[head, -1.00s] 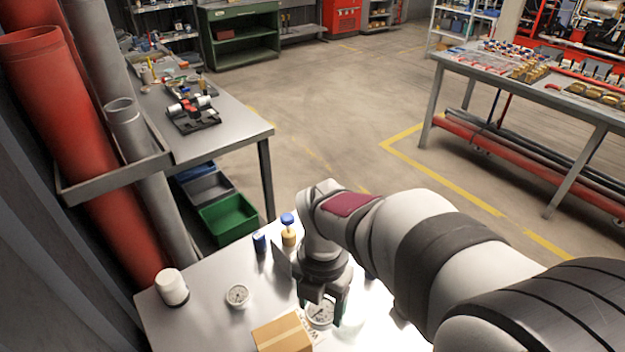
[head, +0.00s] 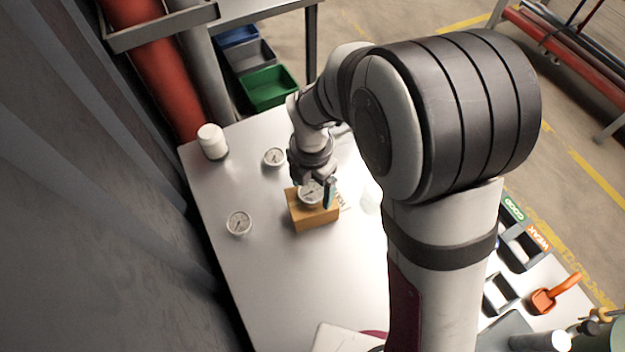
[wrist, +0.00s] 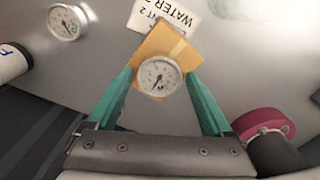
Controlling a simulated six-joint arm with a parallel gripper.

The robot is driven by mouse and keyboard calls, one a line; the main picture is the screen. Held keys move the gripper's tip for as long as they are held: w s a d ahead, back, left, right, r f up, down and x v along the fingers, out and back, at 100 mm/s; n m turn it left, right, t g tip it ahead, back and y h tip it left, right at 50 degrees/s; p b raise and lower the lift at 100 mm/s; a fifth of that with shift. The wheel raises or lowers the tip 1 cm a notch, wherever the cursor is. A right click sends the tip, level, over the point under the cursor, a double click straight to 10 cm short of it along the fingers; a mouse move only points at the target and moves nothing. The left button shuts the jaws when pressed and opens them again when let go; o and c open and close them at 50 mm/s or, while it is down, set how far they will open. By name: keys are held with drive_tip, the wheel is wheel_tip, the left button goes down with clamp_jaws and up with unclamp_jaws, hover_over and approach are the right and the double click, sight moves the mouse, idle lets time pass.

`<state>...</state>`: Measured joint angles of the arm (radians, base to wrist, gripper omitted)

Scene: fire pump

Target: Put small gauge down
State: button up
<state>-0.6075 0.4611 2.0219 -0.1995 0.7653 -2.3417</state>
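My gripper (head: 318,192) is shut on a small round gauge (head: 310,193) with a white dial. In the wrist view the gauge (wrist: 158,76) sits between the two green fingertips. It is over the cardboard box (head: 316,216), and the box (wrist: 160,45) shows behind it in the wrist view. I cannot tell whether the gauge touches the box. Two other white-dial gauges lie on the table: one (head: 274,157) behind the box to the left, one (head: 239,222) to the left of the box.
A white cylinder (head: 212,141) stands at the table's back left corner. A paper lettered "WATER" (wrist: 165,14) lies beside the box. Trays labelled GOOD and WEAK (head: 521,246) and an orange object (head: 554,293) are at the right. The table (head: 270,270) is clear at front left.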

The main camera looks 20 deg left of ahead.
sight(312, 192)
drive_tip(key=shift+o, duration=0.4)
wheel_tip(312, 192, up, 12)
drive_tip(key=s+d+n+y, duration=0.1)
drive_tip(key=s+d+n, duration=0.7)
drive_tip(key=n, duration=0.9)
drive_tip(key=s+d+r+n, duration=0.1)
drive_tip(key=s+d+n, duration=0.7)
drive_tip(key=n, duration=0.9)
drive_tip(key=shift+s+d+n+y, duration=0.2)
drive_tip(key=shift+d+n+y, duration=0.2)
drive_tip(key=shift+d, duration=0.05)
drive_tip(key=shift+o, duration=0.3)
drive_tip(key=shift+w+r, duration=0.1)
drive_tip(key=shift+r, duration=0.05)
